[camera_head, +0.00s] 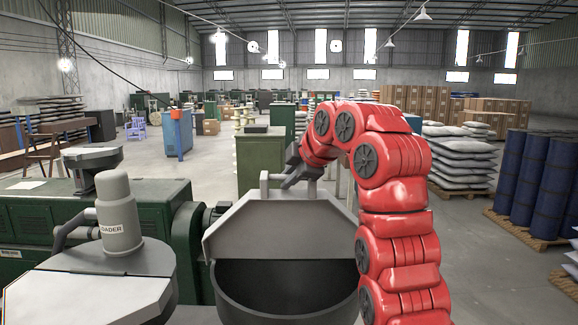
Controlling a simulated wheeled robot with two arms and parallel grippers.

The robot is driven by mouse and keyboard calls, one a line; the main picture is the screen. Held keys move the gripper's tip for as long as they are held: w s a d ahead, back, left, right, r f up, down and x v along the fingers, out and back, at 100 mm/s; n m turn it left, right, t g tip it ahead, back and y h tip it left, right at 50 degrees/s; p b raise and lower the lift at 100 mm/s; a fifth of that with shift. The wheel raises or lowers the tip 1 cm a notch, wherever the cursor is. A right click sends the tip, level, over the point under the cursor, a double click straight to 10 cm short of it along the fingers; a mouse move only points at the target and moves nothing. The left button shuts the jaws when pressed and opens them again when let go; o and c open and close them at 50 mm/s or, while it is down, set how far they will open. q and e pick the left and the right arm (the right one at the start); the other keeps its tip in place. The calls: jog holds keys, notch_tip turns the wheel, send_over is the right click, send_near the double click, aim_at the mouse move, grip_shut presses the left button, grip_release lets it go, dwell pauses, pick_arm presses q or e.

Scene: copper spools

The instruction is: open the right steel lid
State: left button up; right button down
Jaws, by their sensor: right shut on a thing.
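The right steel lid (285,230) is a grey angular plate. It stands tilted up at the back of a dark round drum (285,290), whose inside shows below it. A grey handle (264,186) rises at the lid's top edge. My right gripper (286,180) is at the end of the red arm, shut on the handle. The fingertips are small and partly merge with the handle. My left gripper is not in view.
At the left, a grey loader (118,215) stands on another steel cover (90,298). A green machine (60,225) stands behind it. Blue drums (530,185) and stacked white sacks (462,160) stand on pallets at the right. Open floor lies beyond the drum.

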jog(key=shift+w+f, duration=0.15)
dwell(0.3)
jog(key=c, duration=0.8)
grip_release()
jog(key=shift+c, duration=0.2)
jog(key=shift+s, duration=0.2)
